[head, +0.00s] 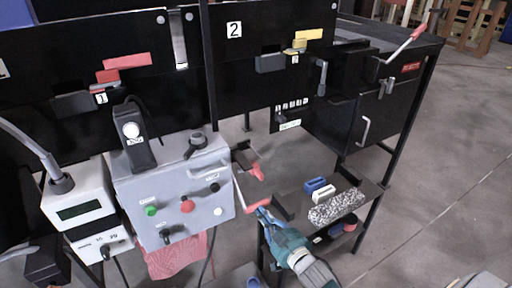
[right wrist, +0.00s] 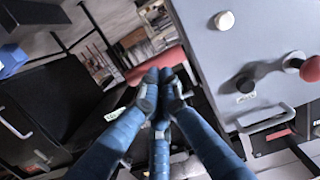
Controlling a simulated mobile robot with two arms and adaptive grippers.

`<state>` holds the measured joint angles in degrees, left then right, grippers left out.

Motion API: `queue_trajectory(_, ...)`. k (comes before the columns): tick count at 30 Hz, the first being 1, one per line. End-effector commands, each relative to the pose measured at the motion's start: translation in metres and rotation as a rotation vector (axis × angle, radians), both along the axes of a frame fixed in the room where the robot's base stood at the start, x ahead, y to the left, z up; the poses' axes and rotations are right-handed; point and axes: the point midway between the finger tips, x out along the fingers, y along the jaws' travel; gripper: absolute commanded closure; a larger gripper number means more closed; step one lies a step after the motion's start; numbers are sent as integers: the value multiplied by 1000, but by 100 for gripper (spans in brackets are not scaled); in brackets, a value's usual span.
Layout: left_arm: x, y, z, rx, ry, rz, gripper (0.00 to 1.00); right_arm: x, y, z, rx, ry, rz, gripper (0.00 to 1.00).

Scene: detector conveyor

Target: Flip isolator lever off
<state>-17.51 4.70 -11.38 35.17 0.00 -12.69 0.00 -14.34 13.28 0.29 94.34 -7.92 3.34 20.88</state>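A lever with a thin metal rod and a red grip (head: 258,206) sticks out at the right side of the grey control box (head: 205,212), its grip low and to the right of the box. My right gripper (head: 263,212) is at the grip's outer end. In the right wrist view the blue and dark fingers (right wrist: 160,82) come together at their tips in front of a red grip (right wrist: 174,57). I cannot tell whether they touch or pinch it. A second red handle (head: 257,172) sits behind the lever, farther back. My left gripper is not in view.
The box carries a green button (head: 151,210), a red button (head: 187,206) and dark knobs. To the right, a shelf (head: 368,188) holds blue and white blocks and a speckled piece (head: 336,205). Black machine panels stand behind. Grey floor is open at right.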

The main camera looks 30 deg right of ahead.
Motion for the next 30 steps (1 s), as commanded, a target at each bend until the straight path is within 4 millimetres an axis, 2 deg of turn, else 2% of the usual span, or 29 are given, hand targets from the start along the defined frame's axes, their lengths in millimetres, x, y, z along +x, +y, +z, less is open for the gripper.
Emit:
queue_trajectory(5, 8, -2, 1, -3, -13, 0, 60, -3, 0, 0, 0, 1, 0, 100)
queue_trajectory(8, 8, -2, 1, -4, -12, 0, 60, -14, 0, 0, 0, 2, 0, 100)
queue_trajectory(21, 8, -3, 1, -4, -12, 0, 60, -100, -3, 11, 0, 3, 0, 100)
queue_trajectory(25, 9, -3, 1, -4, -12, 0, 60, -114, -4, 13, 0, 1, 0, 100)
queue_trajectory(30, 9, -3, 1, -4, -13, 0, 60, -120, -4, 15, 0, -1, 0, 100)
